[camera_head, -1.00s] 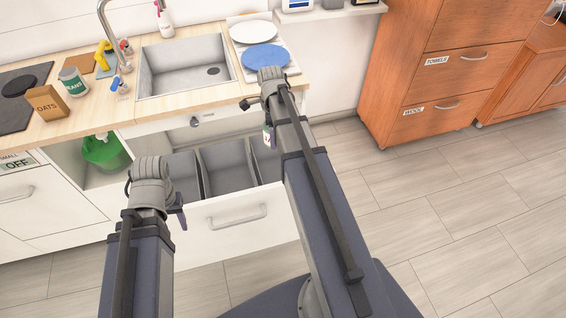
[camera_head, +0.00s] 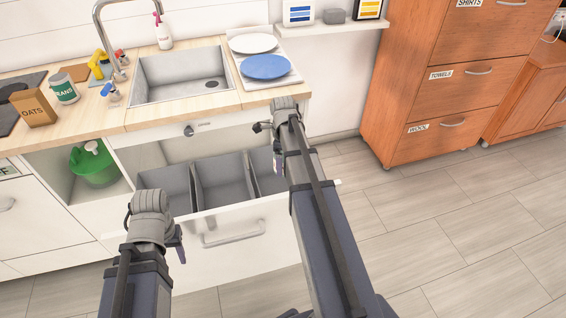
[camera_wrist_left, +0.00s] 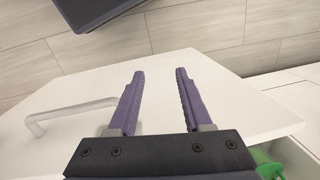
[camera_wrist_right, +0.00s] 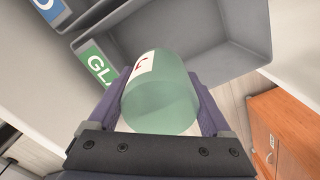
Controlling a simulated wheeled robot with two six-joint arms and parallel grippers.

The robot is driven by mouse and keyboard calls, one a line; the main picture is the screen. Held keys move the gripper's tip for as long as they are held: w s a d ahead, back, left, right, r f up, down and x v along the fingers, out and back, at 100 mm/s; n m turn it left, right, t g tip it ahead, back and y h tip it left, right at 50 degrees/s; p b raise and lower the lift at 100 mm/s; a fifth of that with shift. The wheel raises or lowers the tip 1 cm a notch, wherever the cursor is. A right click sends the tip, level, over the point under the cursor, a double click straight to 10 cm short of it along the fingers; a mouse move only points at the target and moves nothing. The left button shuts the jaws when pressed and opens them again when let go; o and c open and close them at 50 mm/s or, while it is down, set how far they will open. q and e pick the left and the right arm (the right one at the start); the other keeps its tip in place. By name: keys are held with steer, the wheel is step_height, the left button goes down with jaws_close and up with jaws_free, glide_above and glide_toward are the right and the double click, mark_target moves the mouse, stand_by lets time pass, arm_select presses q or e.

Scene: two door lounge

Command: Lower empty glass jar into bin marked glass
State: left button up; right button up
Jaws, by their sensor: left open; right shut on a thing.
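In the right wrist view my right gripper (camera_wrist_right: 162,95) is shut on a greenish, see-through glass jar (camera_wrist_right: 165,108) with a white and red label. The jar is beside the green sign (camera_wrist_right: 94,62), readable as "GLA", on the rim of a grey bin (camera_wrist_right: 190,30); its exact height above the bin is unclear. In the head view my right gripper (camera_head: 277,158) is at the right end of the open drawer, largely hidden by its arm. My left gripper (camera_wrist_left: 158,95) is open and empty in front of the white drawer front (camera_wrist_left: 190,75).
The pulled-out drawer (camera_head: 275,222) holds several grey bins (camera_head: 220,180) side by side. A blue sign (camera_wrist_right: 48,8) marks a neighbouring bin. The counter with sink (camera_head: 180,75) is behind. A wooden cabinet (camera_head: 440,100) stands right; open floor (camera_head: 450,230) lies in front.

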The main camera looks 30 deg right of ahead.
step_height(320, 180, down, 14)
steer(key=b, duration=1.4)
steer(key=shift+f, duration=0.2)
steer(key=o, duration=1.3)
steer(key=shift+r, duration=0.15)
step_height(320, 180, up, 8)
steer(key=p, duration=0.8)
steer(key=r+p, duration=0.5)
steer(key=s+r+p, duration=0.1)
steer(key=r+p, duration=0.3)
steer(key=p, duration=0.1)
steer(key=s+r+p, duration=0.1)
steer(key=r+p, duration=0.4)
steer(key=shift+a+r, duration=0.25)
steer(key=shift+r, duration=0.1)
